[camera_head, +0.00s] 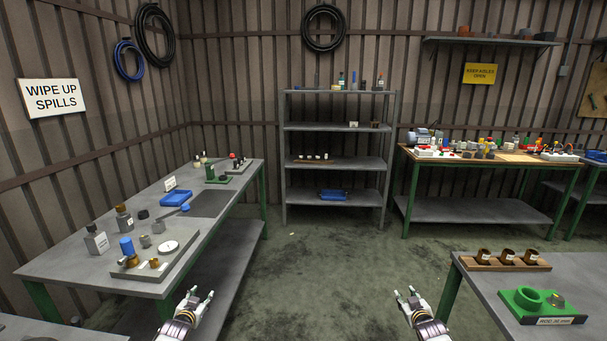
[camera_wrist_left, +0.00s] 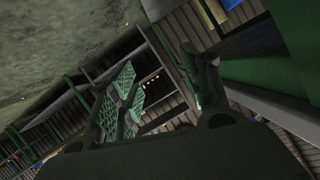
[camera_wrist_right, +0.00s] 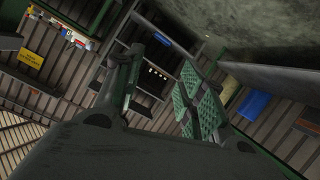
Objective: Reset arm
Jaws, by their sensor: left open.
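My left gripper (camera_head: 199,296) is open and empty. It is low in the head view, to the right of the left table's front end and apart from it. In the left wrist view its two fingers (camera_wrist_left: 160,90) are spread with nothing between them. My right gripper (camera_head: 409,294) is low in the head view, left of the right table and apart from it. Its fingers look spread and empty, and the right wrist view shows a gap between them (camera_wrist_right: 155,95). Neither gripper touches any object.
The left table (camera_head: 75,258) holds a grey tray with parts (camera_head: 190,245), bottles and a blue tray (camera_head: 176,198). The right table (camera_head: 480,283) holds a wooden rack of brown cups (camera_head: 508,264) and a green fixture (camera_head: 522,312). A grey shelf (camera_head: 335,161) stands behind open floor.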

